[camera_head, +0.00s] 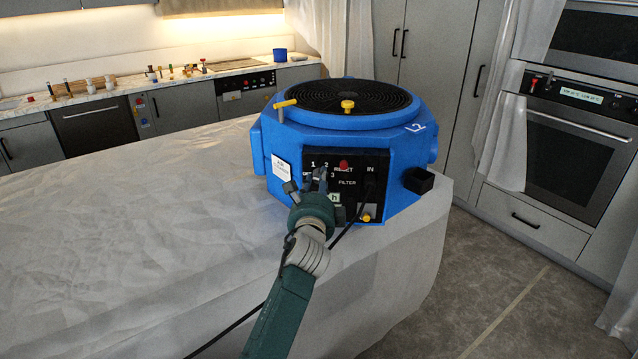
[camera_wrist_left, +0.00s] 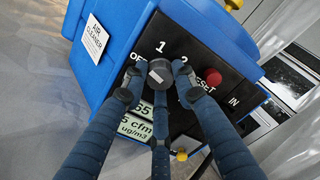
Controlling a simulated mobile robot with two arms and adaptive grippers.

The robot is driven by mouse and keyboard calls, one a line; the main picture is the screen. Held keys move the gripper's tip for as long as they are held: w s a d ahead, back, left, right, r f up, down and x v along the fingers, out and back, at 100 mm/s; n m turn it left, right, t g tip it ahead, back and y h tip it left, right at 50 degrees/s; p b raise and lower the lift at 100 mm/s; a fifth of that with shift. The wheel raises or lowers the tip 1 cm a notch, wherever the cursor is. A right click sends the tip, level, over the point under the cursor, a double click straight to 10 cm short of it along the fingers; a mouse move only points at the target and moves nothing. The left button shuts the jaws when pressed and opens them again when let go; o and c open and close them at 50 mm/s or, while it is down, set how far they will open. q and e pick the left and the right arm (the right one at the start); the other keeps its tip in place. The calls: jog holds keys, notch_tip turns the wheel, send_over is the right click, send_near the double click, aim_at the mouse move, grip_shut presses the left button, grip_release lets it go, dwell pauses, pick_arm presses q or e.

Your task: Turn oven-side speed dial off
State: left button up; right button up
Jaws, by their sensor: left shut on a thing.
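The blue air cleaner (camera_head: 388,160) stands on the plastic-covered counter, its black control panel (camera_head: 376,187) facing me. In the left wrist view, the grey speed dial (camera_wrist_left: 160,73) sits among the labels OFF, 1 and 2; the label 3 is hidden there. A pale mark shows on the dial's face, but I cannot tell which label it points to. My left gripper (camera_head: 317,181) is at the panel's left part. In the left wrist view its fingers (camera_wrist_left: 158,88) are closed around the dial. The dial is hidden by the fingers in the head view. My right gripper is not in view.
A red button (camera_wrist_left: 213,77) is just right of the dial. A yellow handle (camera_head: 285,103) and yellow knob (camera_head: 348,105) are on top of the cleaner. A dark cable (camera_head: 343,236) hangs from the panel. The oven (camera_head: 575,140) is at right. The covered counter (camera_head: 140,220) is clear at left.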

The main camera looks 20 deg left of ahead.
pick_arm(q)
jog(key=shift+a+r+n, duration=0.1)
jog(key=shift+r+n, duration=0.05)
jog(key=shift+n, duration=0.85)
jog(key=o, duration=1.2)
jog(key=shift+a, duration=0.1)
jog(key=shift+s, duration=0.1)
